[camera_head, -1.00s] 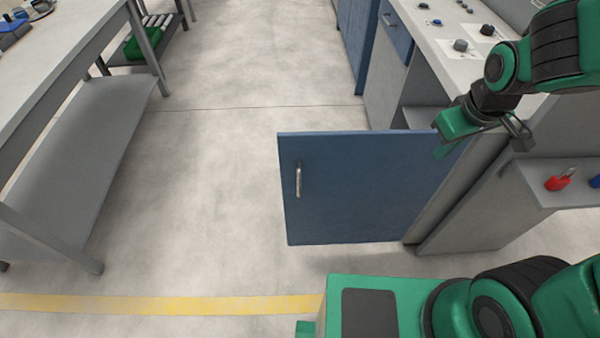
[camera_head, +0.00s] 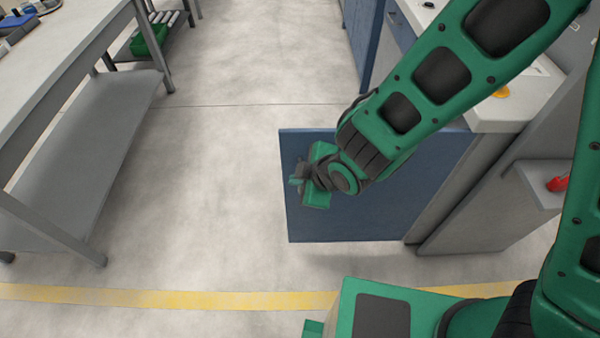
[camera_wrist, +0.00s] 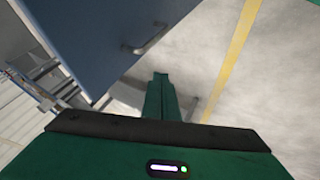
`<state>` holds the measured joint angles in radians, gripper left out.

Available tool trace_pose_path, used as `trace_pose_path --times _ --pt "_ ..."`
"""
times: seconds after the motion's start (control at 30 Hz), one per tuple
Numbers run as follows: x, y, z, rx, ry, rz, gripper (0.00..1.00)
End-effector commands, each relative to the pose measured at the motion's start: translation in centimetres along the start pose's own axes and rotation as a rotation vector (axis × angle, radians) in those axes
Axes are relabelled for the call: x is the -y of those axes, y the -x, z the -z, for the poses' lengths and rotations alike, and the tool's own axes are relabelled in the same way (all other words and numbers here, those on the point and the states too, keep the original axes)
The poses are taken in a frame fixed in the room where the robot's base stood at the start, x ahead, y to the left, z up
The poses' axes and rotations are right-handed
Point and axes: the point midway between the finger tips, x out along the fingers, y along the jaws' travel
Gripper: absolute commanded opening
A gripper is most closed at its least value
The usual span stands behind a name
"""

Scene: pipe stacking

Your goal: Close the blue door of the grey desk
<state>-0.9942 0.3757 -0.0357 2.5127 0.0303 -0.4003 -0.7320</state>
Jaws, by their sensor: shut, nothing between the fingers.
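The blue door (camera_head: 400,212) of the grey desk (camera_head: 470,190) stands swung wide open, facing me in the head view. Its handle is hidden behind my gripper and arm there. In the wrist view the blue door (camera_wrist: 85,35) fills the upper left, with its metal handle (camera_wrist: 150,38) above my gripper. My gripper (camera_head: 303,180) is in front of the door's free left side, near the handle, and holds nothing. In the wrist view its fingers (camera_wrist: 161,85) are together. I cannot tell whether it touches the door.
A grey workbench (camera_head: 75,85) with a lower shelf stands on the left. The floor (camera_head: 220,150) between it and the door is clear. A yellow line (camera_head: 170,299) crosses the floor in front. A red-handled object (camera_head: 558,184) lies on a side shelf at the right.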

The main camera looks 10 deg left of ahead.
Motion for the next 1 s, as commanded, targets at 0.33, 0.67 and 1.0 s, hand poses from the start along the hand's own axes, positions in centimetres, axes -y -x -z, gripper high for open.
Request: trace_pose_path --times 0.33,0.67,1.0 --pt "-0.1 -4.3 -0.3 0.004 -0.004 -0.001 0.0" --pt "-0.1 -9.2 -0.4 0.006 -0.005 -0.001 0.0" --pt "-3.4 -11.0 -0.2 0.002 -0.006 -0.002 0.0"
